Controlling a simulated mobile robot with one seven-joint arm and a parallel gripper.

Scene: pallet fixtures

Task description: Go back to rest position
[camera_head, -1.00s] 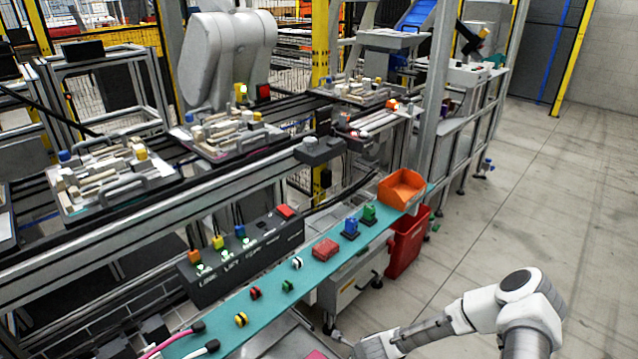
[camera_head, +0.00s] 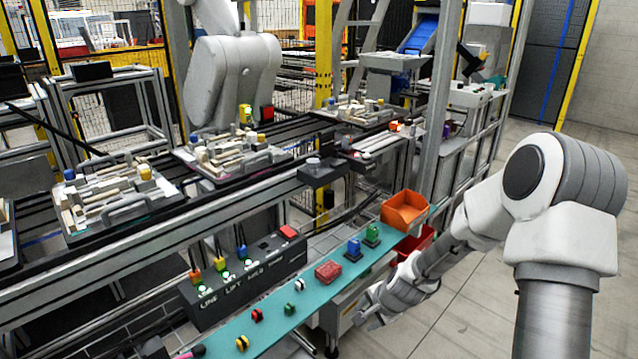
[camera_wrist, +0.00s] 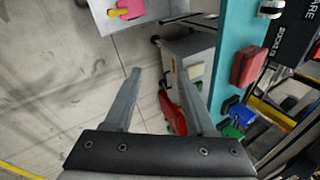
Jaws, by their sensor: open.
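My gripper (camera_head: 364,312) is in front of the teal shelf (camera_head: 272,314), low in the head view, with my arm reaching in from the right. In the wrist view my gripper (camera_wrist: 158,75) has its two fingers spread apart with nothing between them. The fingers are over the floor and beside a grey cabinet (camera_wrist: 190,50). They look clear of the shelf edge, and my arm hides part of the cabinet in the head view.
The shelf carries a red block (camera_head: 328,271), a blue part (camera_head: 354,249), a green part (camera_head: 372,234) and an orange bin (camera_head: 404,210). A black button box (camera_head: 245,275) stands behind it. A red bin (camera_head: 416,243) is below. Floor at right is open.

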